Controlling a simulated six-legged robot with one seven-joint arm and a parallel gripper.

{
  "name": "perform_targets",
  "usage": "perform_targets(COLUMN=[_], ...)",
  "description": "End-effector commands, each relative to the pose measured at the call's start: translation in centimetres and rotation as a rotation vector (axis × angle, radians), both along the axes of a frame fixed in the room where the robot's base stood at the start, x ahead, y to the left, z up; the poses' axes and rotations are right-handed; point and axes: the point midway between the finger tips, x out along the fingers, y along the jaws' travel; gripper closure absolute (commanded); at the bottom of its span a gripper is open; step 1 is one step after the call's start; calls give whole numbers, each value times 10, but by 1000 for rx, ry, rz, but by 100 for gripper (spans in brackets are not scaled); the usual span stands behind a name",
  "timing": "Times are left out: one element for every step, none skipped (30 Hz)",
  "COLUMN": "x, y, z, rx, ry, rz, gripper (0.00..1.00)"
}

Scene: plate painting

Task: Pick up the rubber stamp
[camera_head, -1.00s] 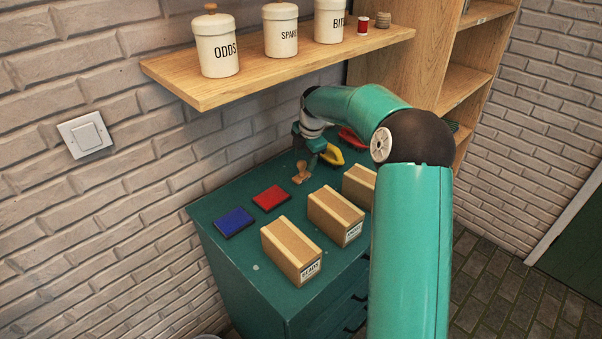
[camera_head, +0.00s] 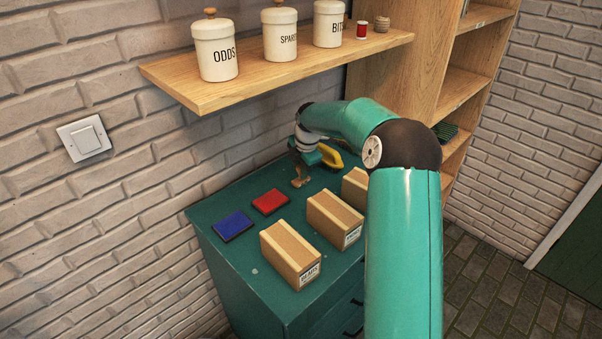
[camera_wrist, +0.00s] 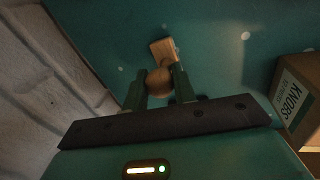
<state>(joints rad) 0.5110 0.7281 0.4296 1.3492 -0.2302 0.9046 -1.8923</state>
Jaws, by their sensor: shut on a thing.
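The wooden rubber stamp (camera_head: 301,179) is on or just above the green cabinet top (camera_head: 240,250), behind the boxes. In the wrist view, the stamp's round knob (camera_wrist: 159,84) sits between my two fingers, with its block (camera_wrist: 163,50) beyond. My gripper (camera_wrist: 160,86) is shut on the knob. In the head view my gripper (camera_head: 300,165) is small and at the stamp; whether the stamp's base touches the top cannot be told.
Red (camera_head: 270,201) and blue (camera_head: 232,225) ink pads lie left of the stamp. A yellow-handled thing (camera_head: 345,153) lies behind. The wall and shelf (camera_head: 270,75) are close.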

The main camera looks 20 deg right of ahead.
Motion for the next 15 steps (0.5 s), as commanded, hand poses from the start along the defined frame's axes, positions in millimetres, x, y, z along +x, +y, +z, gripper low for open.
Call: perform_targets(x=[-1, -1, 0, 0, 0, 0, 0, 0, 0, 0, 0, 0, 0, -2, -7], y=[0, 0, 0, 0, 0, 0, 0, 0, 0, 0, 0, 0, 0, 3, 8], z=[0, 1, 2, 4, 6, 9, 12, 15, 20, 23, 27, 32, 36, 36, 36], rx=[0, 0, 0, 0, 0, 0, 0, 0, -1, -1, -1, -1, -1, -1, 0], ry=[2, 2, 2, 2, 2, 2, 1, 1, -1, -1, 0, -1, -1, 1, 2], rz=[0, 0, 0, 0, 0, 0, 0, 0, 0, 0, 0, 0, 0, 2, 2], gripper=[95, 95, 95, 95, 95, 95, 95, 95, 95, 95, 95, 95, 95, 95, 95])
